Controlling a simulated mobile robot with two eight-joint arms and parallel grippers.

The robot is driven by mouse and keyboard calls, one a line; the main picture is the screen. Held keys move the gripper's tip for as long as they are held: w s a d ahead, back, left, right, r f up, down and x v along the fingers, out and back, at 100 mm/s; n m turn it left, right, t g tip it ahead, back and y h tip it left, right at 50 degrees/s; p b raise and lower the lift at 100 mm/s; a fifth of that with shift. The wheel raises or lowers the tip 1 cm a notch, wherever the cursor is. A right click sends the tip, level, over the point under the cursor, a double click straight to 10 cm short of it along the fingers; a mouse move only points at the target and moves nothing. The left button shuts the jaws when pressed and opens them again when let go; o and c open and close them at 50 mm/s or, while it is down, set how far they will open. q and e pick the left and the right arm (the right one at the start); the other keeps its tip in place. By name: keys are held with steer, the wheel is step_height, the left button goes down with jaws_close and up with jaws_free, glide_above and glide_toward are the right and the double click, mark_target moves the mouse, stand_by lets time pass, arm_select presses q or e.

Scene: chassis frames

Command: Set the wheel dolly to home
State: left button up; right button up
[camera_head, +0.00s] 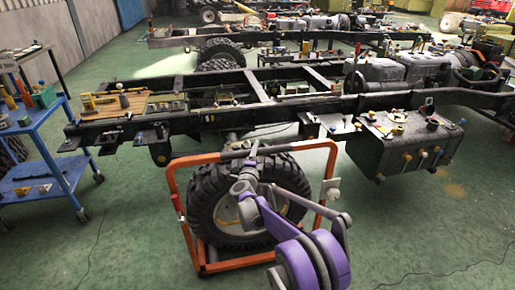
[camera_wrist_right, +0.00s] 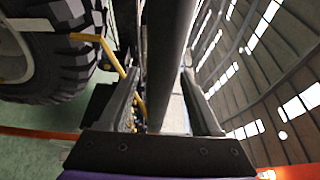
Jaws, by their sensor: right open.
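The wheel dolly (camera_head: 177,207) is an orange tubular frame standing on the green floor beside the near side of the chassis. A large black tyre (camera_head: 205,197) stands upright in it. The tyre also shows at upper left in the right wrist view (camera_wrist_right: 75,75). My purple right arm reaches in from the front, and my right gripper (camera_head: 254,152) is at the dolly's top bar. In the wrist view my right gripper (camera_wrist_right: 160,95) is open, with a dark round bar (camera_wrist_right: 168,60) running between its fingers. Whether the fingers touch the bar cannot be told. My left gripper is not in view.
A long black chassis frame (camera_head: 210,121) spans the view just behind the dolly. A dark tank (camera_head: 405,150) with small items hangs at right. A blue cart (camera_head: 30,125) stands at left. The floor is clear at front left and front right.

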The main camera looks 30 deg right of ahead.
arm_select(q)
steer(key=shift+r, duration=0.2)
arm_select(e)
steer(key=v, duration=0.6)
steer(key=shift+s+a, duration=0.2)
steer(key=shift+s, duration=0.1)
